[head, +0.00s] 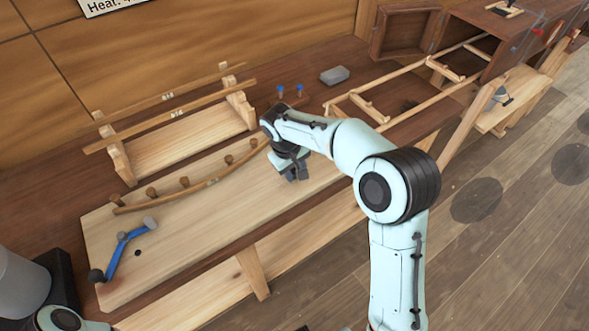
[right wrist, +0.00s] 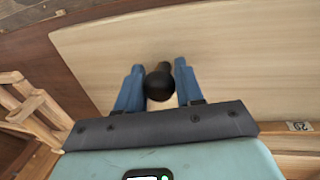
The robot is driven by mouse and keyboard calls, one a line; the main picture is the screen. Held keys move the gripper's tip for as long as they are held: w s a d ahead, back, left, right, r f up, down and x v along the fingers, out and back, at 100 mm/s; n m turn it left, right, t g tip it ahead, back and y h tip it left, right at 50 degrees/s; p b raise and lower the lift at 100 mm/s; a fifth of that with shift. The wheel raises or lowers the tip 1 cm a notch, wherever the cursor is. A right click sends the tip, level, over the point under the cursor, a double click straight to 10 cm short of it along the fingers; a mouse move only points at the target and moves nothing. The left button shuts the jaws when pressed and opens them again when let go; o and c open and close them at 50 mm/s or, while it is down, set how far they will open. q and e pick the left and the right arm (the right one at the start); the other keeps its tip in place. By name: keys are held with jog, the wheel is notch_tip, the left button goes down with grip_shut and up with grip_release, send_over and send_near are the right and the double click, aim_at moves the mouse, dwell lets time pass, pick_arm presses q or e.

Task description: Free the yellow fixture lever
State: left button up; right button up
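No yellow lever shows plainly in either view. In the right wrist view a round black knob (right wrist: 158,86) lies between the blue fingers of my right gripper (right wrist: 160,80), with a dark piece just beyond it. The knob fills most of the gap. I cannot tell whether the fingers press on it. In the head view my right gripper (head: 296,172) is low over the pale board (head: 215,215) near its right end and hides what is under it. A blue lever (head: 121,250) with a black ball knob lies at the board's left end. My left gripper is out of view.
A ladder-like frame (head: 400,92), a grey block (head: 334,75) and two blue-topped pegs (head: 289,91) are further back. The board's front middle is clear.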

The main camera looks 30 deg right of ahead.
grip_shut()
